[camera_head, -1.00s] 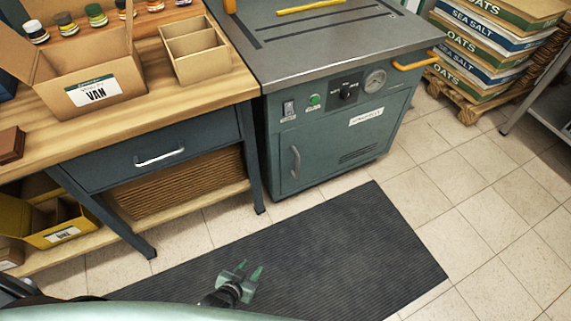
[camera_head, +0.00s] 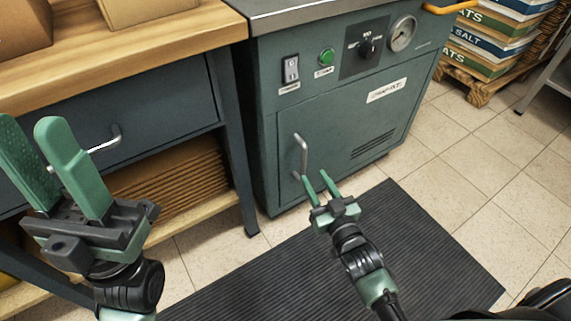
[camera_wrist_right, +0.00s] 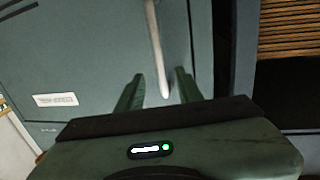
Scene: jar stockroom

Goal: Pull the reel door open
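The reel door (camera_head: 345,132) is a green panel low on the front of the green machine, and it looks shut. Its upright metal handle (camera_head: 301,157) is at the door's left side. My right gripper (camera_head: 311,174) is open just in front of the handle's lower end. In the right wrist view the handle (camera_wrist_right: 157,50) runs down between the two fingers of the open gripper (camera_wrist_right: 160,77), with a gap on each side. My left gripper (camera_head: 38,122) is open and empty in front of the bench drawer, far from the door.
The wooden bench (camera_head: 150,50) with a blue drawer (camera_head: 160,115) stands left of the machine. Stacked flat cardboard (camera_head: 175,187) lies on the shelf below. A dark ribbed mat (camera_head: 420,235) covers the floor in front. Sacks on a pallet (camera_head: 478,88) stand at the back right.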

